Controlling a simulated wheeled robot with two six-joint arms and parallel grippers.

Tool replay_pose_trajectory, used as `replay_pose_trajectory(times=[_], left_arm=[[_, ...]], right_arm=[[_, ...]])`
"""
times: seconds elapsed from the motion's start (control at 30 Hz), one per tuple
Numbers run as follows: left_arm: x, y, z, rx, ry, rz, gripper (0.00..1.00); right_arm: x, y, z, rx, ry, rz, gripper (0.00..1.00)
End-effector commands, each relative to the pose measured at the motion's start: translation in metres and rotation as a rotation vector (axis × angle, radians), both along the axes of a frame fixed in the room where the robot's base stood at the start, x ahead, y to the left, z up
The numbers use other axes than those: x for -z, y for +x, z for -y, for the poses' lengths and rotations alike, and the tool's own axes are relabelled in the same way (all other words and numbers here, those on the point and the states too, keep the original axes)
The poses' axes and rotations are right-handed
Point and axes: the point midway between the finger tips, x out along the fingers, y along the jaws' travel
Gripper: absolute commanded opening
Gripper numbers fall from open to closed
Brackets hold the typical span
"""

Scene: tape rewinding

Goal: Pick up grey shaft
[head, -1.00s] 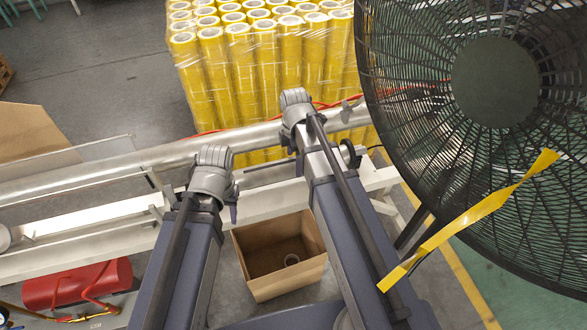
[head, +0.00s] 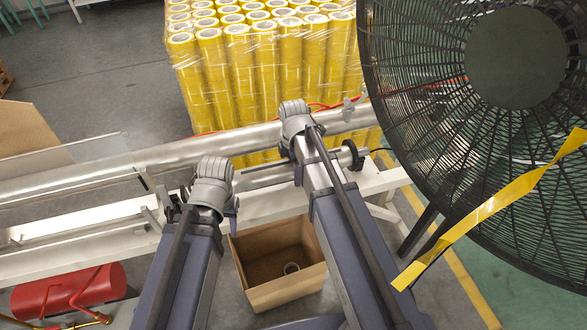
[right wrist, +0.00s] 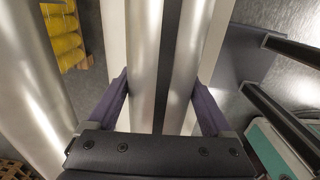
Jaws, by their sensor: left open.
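Long silver-grey shafts lie across a white frame in the head view. A large shaft (head: 70,182) runs along the back, and a lower one (head: 85,228) lies in front at the left; I cannot tell which is the grey shaft meant. A thin dark rod (head: 262,167) shows between my arms. My left gripper (head: 203,212) is open over the frame, its fingers partly hidden by my wrist. My right gripper (head: 291,160) is farther right. In the right wrist view, its purple fingers (right wrist: 160,105) stand wide apart on either side of two shiny grey cylinders, not visibly closed on them.
A cardboard box (head: 285,292) stands on the floor below the frame. A large black fan (head: 480,130) with yellow tape (head: 490,207) fills the right. Wrapped yellow rolls (head: 265,75) stand behind. A red tank (head: 70,290) lies at lower left.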

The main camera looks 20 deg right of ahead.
Motion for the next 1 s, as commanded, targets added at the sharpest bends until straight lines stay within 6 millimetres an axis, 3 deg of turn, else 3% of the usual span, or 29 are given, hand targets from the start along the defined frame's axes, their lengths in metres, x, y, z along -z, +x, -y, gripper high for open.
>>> replay_pose_trajectory(times=[0.07,0.63,1.0], left_arm=[[0.0000,0.0000,0.0000,0.000,0.000,0.000,0.45],[0.0001,0.0000,0.0000,0.000,0.000,0.000,0.45],[-0.0004,0.0000,0.0000,0.000,0.000,0.000,0.45]], right_arm=[[0.0001,-0.0001,0.0001,0.000,0.000,0.000,0.65],[0.0001,-0.0001,0.0000,0.000,0.000,0.000,0.01],[-0.0004,-0.0001,0.0000,0.000,0.000,0.000,0.00]])
